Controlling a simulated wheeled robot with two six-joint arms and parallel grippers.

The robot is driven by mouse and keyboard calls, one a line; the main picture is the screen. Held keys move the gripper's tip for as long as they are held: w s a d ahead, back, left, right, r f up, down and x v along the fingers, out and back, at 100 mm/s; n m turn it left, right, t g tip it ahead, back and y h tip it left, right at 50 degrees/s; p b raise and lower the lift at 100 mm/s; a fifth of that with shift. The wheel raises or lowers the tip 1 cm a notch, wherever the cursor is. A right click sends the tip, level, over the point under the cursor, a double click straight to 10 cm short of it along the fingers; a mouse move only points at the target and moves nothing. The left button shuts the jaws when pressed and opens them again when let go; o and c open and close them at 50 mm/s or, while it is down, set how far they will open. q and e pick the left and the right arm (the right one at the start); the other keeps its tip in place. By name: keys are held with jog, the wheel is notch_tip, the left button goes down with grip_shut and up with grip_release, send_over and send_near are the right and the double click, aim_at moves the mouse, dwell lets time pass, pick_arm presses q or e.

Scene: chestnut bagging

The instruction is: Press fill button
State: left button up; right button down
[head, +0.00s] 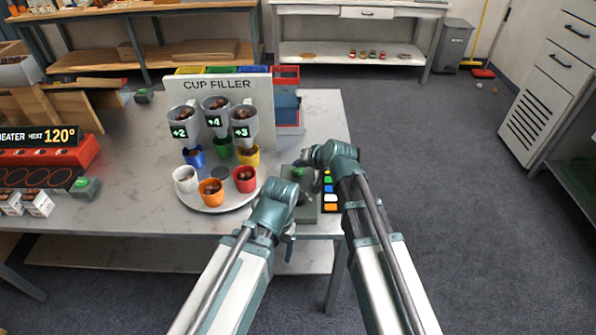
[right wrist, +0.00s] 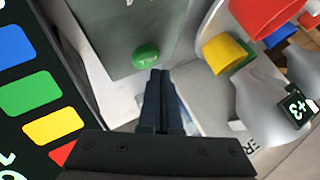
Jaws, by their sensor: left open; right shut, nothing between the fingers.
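A round green button (right wrist: 146,55) sits on a grey control box (right wrist: 110,25) in the right wrist view. The box also shows in the head view (head: 304,211), partly covered by my arms. My right gripper (right wrist: 160,75) is shut and empty, its fingertips close beside the green button; I cannot tell whether they touch it. In the head view my right gripper (head: 304,160) is over the back of the box. My left gripper (head: 290,240) is open, low at the table's front edge near the box. The cup filler (head: 226,118) stands left of the box with chestnuts in its hoppers.
Blue, green and yellow cups are under the hoppers. A colour-square panel (head: 330,208) lies right of the box. A red heater (head: 45,165) stands left.

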aim_at(300, 174)
jog(key=shift+f, duration=0.2)
dwell(0.7)
jog(key=shift+f+b, duration=0.25)
jog(key=shift+b, duration=0.2)
jog(key=shift+f+b, duration=0.35)
jog(key=shift+f, duration=0.05)
dwell(0.4)
jog(key=shift+r, duration=0.2)
jog(key=shift+r+p, duration=0.65)
jog(key=shift+p, duration=0.2)
notch_tip(300, 174, up, 5)
jog(key=p, duration=0.5)
jog(key=shift+r, duration=0.1)
